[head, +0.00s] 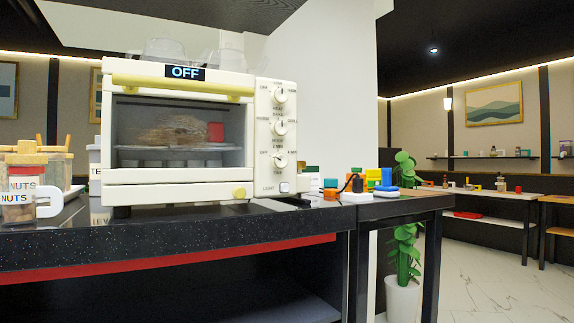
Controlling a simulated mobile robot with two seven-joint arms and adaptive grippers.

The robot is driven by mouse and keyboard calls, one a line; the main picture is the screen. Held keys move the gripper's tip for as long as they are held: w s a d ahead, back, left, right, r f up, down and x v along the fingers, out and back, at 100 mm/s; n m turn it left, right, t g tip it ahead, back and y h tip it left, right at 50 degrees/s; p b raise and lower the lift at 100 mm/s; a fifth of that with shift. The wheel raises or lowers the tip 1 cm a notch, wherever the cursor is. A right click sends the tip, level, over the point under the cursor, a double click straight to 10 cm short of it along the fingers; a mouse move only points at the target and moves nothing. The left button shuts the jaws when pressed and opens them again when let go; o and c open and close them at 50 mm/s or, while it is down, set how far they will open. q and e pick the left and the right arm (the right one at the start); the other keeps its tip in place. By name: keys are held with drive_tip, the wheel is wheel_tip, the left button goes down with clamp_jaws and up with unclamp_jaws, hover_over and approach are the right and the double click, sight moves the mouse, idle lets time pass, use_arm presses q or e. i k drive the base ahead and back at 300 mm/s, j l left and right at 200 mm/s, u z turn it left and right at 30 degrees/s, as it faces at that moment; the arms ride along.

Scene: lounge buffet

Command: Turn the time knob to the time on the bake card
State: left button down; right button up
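A cream toaster oven (180,192) stands on the dark counter, its door shut and its display (185,72) reading "OFF". Three round white knobs run down its right panel. The lowest, the time knob (280,160), has small labels around it; its pointer is too small to read surely. The heat knob (279,96) is at the top and the mode knob (280,128) in the middle. Through the glass I see a brownish food (170,135) and a red item (215,131) on a rack. I cannot make out a bake card. Neither of my grippers is in view.
A nuts jar (18,185) and a white mug-like handle (50,198) stand left of the oven. Several coloured blocks (374,177) and a dark cable lie on the side table right of it. A potted plant (402,297) stands beyond. The counter front (150,240) is clear.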

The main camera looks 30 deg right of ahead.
sight(278, 160)
drive_tip(key=k+l+z, duration=0.15)
drive_tip(key=l, duration=0.4)
drive_tip(key=k+l+z, duration=0.15)
drive_tip(key=l, duration=0.4)
drive_tip(key=l+z, duration=0.15)
drive_tip(key=l, duration=0.4)
